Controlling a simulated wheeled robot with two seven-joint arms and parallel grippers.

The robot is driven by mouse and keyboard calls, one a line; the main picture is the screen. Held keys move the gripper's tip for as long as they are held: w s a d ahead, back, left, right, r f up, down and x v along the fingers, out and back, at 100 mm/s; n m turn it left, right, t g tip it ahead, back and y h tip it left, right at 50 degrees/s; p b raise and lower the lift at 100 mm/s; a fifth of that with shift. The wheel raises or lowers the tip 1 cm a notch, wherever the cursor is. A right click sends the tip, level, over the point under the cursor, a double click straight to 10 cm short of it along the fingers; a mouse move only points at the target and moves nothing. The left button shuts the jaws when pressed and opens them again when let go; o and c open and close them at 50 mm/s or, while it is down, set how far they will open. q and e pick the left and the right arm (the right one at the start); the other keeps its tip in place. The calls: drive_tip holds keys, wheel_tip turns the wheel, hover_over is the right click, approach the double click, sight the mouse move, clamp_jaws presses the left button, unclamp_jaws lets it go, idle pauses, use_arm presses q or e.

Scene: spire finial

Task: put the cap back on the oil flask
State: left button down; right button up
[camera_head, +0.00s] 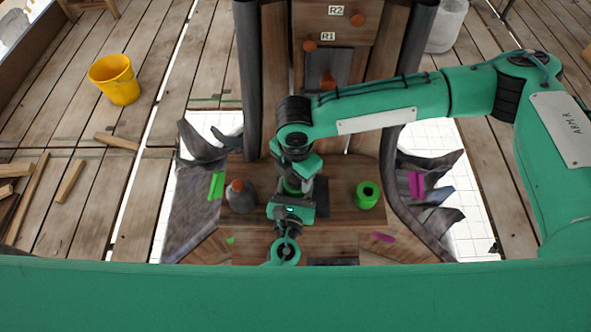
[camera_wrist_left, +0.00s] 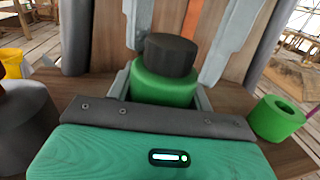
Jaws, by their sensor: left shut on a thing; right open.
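A green flask (camera_wrist_left: 166,85) stands upright in the left wrist view with a dark round cap (camera_wrist_left: 171,54) on its top. Whether the cap is fully seated I cannot tell. My left gripper (camera_head: 291,196) is shut on the flask's body, low in the middle of the head view. My right gripper (camera_head: 297,168) comes down from above over the flask. In the left wrist view its two grey fingers (camera_wrist_left: 178,50) are open, one on each side of the cap, apparently clear of it. In the head view the arms hide most of the flask and cap.
A green ring-topped cylinder (camera_head: 367,195) stands right of the flask. A dark grey bottle with an orange top (camera_head: 241,196) stands left. The wooden bench (camera_head: 341,218) has magenta and green marks.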

drive_tip(key=c, duration=1)
drive_tip(key=o, duration=1.2)
drive_tip(key=shift+c, duration=0.2)
wheel_tip(320, 180, up, 12)
